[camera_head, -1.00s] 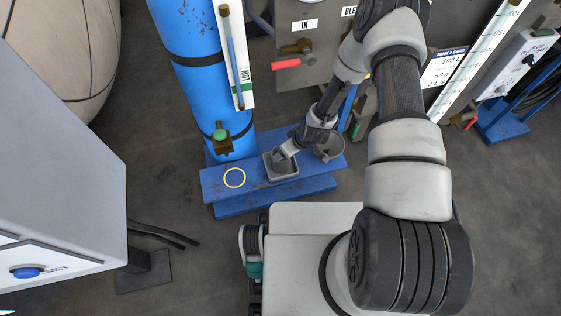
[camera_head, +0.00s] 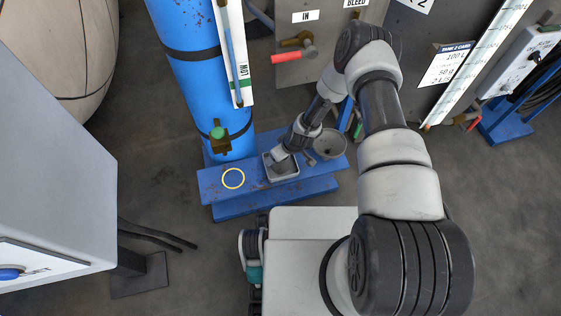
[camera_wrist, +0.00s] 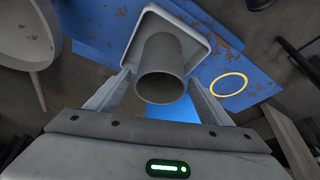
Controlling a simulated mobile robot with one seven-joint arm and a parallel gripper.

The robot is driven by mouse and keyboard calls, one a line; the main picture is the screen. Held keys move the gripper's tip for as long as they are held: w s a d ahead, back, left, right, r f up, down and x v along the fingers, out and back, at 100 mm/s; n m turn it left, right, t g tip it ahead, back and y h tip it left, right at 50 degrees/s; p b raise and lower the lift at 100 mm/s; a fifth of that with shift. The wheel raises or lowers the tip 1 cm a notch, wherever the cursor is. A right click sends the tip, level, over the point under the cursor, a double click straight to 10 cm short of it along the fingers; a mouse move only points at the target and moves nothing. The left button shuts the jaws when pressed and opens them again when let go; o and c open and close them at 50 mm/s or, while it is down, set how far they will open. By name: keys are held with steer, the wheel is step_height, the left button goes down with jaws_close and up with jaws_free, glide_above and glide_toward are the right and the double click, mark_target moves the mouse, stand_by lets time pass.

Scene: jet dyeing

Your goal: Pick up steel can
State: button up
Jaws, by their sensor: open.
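The steel can (camera_wrist: 160,72) is a grey open-topped cylinder standing in a pale square tray (camera_wrist: 205,38) in the wrist view. My gripper (camera_wrist: 158,82) is open, with one finger on each side of the can. I cannot tell whether either finger touches it. In the head view, my gripper (camera_head: 281,162) is over the square tray (camera_head: 296,174) on the blue bench, and it hides most or all of the can.
The blue bench (camera_head: 216,183) bears a yellow ring mark (camera_head: 233,178) left of the tray and a grey round dish (camera_head: 332,142) to the right. A blue cylinder (camera_head: 195,75) rises behind. A red-handled valve (camera_head: 293,54) is on the panel behind the arm. A grey cabinet (camera_head: 60,170) stands left.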

steer(key=shift+c, duration=0.4)
steer(key=c, duration=1.4)
steer(key=shift+c, duration=0.3)
steer(key=shift+r, duration=0.15)
